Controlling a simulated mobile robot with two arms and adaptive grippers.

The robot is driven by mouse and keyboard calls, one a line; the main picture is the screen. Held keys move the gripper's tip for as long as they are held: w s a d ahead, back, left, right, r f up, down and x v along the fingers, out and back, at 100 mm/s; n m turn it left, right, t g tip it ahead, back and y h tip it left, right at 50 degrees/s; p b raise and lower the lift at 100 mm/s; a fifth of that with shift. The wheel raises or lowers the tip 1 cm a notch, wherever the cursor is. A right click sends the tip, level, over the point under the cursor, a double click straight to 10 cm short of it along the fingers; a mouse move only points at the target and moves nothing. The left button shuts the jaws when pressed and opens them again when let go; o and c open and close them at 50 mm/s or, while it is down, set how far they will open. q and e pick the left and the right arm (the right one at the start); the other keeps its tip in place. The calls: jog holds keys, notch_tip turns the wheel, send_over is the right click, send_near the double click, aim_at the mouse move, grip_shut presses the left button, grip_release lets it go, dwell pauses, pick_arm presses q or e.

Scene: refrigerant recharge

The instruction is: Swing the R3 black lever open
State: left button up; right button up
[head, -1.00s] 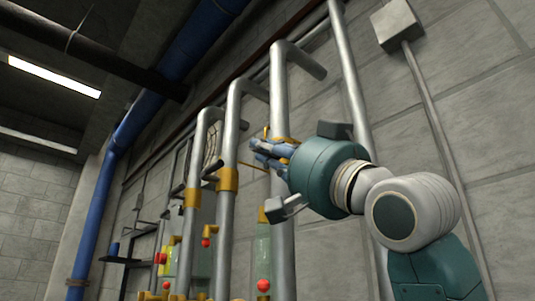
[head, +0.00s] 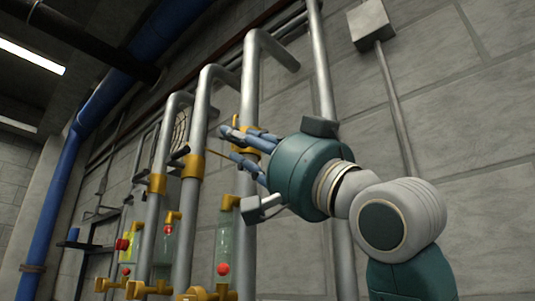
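My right gripper (head: 230,144) is in front of the third, nearest silver pipe (head: 249,90), at the height of its yellow valve collar. Its two blue-grey fingers point left and stand apart, with nothing clearly seen between them. The gripper covers most of that collar, and I cannot make out a black lever there. A thin yellow rod shows by the fingers. The second pipe has a yellow collar (head: 192,166) with a black lever (head: 178,155) sticking out to the left. The first pipe has a similar black lever (head: 141,174). No R3 label is readable. My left gripper is out of view.
Sight glasses with red balls (head: 223,269) and yellow fittings (head: 220,293) sit low between the pipes. A thinner grey pipe (head: 321,70) runs behind my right arm. A grey wall box (head: 370,25) hangs upper right. A blue pipe (head: 50,210) stands left.

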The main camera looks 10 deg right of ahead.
jog(key=v, duration=0.9)
jog(key=shift+o, duration=0.3)
jog(key=shift+w+r, duration=0.1)
